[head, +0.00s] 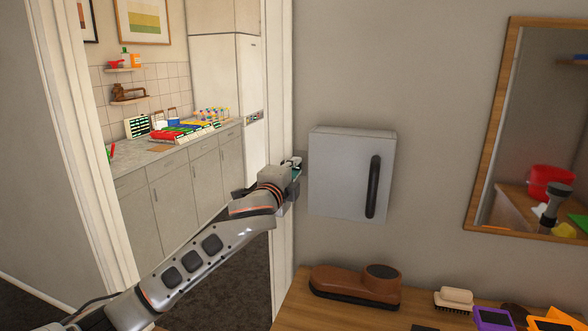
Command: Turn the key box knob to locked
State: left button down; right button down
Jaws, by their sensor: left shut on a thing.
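The key box (345,185) is a light grey box on the wall, with its door shut and a long black upright handle (374,186) on the right of its front. My left gripper (295,168) is at the box's left side, at about mid height. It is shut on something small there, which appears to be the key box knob. The fingers and hand hide the knob, so I cannot tell which way it is turned. My right gripper is not in view.
A wooden shelf below the box holds a brown shoe-like object (355,285), a brush (454,299) and several small coloured items. A wood-framed mirror (490,135) hangs at right. A white door frame (278,110) stands close left of the gripper, with a kitchen beyond.

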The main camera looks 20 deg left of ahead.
pick_arm(q)
jog(key=shift+a+r, duration=0.1)
jog(key=shift+r, duration=0.05)
jog(key=c, duration=2)
grip_release()
jog(key=shift+w, duration=0.1)
jog(key=s, duration=1.2)
jog(key=shift+a, duration=0.15)
jog(key=shift+f, duration=0.2)
